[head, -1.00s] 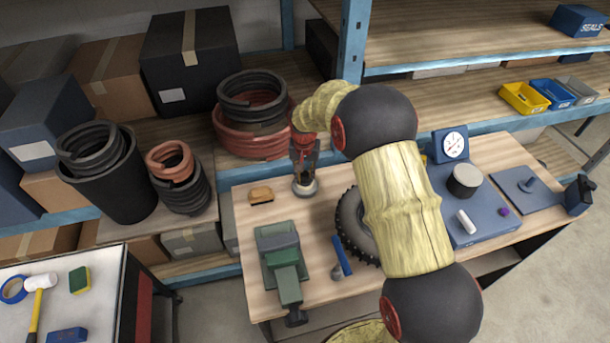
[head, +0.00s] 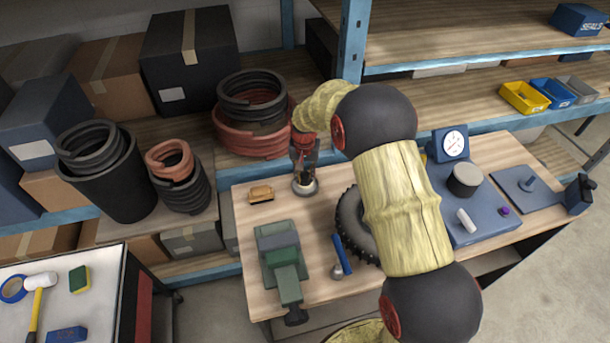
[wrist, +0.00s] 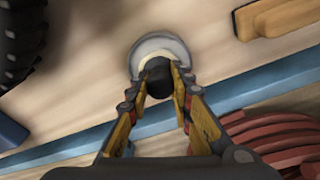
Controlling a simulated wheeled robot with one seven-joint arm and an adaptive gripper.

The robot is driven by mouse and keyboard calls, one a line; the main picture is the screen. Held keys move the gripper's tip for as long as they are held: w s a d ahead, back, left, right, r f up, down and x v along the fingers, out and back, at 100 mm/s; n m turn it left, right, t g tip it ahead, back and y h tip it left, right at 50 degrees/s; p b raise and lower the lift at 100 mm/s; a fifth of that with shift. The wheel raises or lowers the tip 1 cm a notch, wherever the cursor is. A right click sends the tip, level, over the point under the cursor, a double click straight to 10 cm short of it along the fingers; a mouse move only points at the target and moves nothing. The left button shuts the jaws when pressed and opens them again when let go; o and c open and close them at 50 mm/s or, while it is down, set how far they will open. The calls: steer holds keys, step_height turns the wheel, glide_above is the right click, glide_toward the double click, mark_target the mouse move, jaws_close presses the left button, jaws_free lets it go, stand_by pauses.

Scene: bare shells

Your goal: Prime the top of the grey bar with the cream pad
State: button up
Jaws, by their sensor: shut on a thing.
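My gripper (head: 305,174) is shut on the black knob of the cream pad, above the bench. In the wrist view my gripper (wrist: 159,88) has its fingers on both sides of the knob, and a cream edge of the pad (wrist: 147,59) shows below it. The pad is at a round pale grey dish (wrist: 163,43); I cannot tell whether it touches the dish. The dish also shows in the head view (head: 306,189). The grey bar (head: 278,240) appears to lie in the green vise (head: 289,277), left of and nearer than my gripper.
A wooden-backed brush or block (head: 261,194) lies left of the dish. A dark tyre (head: 352,222) and a blue-handled tool (head: 341,256) are to the right. Coiled hoses (head: 252,112) stand on the shelf behind. Bare wood lies between dish and vise.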

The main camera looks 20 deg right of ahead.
mark_target(305, 173)
steer(key=shift+c, duration=0.2)
steer(key=shift+r+p, duration=1.85)
steer(key=shift+r, duration=1.6)
steer(key=shift+r, duration=0.1)
